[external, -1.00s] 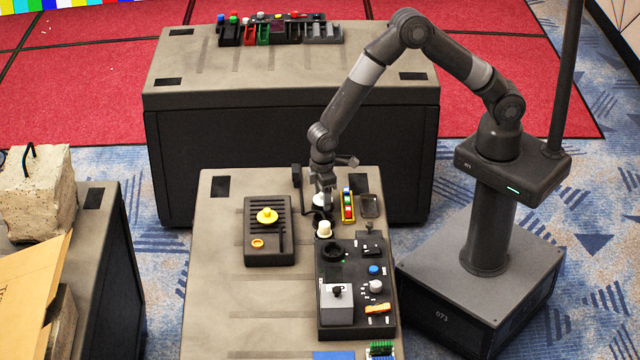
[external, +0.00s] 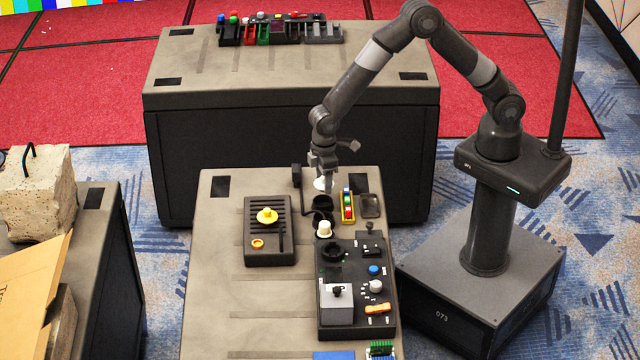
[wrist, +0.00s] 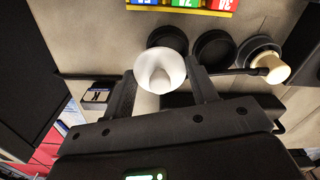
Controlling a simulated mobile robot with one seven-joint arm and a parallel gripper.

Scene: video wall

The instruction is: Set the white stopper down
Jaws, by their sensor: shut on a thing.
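The white stopper (wrist: 160,70) is between the two fingers of my gripper (wrist: 163,88) in the wrist view, shaped like a small white cup or cone. In the external view the stopper (external: 320,184) shows as a small white shape just under my gripper (external: 322,172), held above the table (external: 225,215). My gripper is shut on it. A round dark cup (external: 323,202) stands on the table below the stopper; the stopper is apart from it. In the wrist view two round dark cups (wrist: 213,48) lie beyond the stopper.
A yellow rack with coloured blocks (external: 348,205) stands right of the dark cup. A cream knob (external: 324,229) and a black control panel (external: 345,255) are nearer. A black grooved tray (external: 254,222) with yellow parts is to the left. The table's left part is bare.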

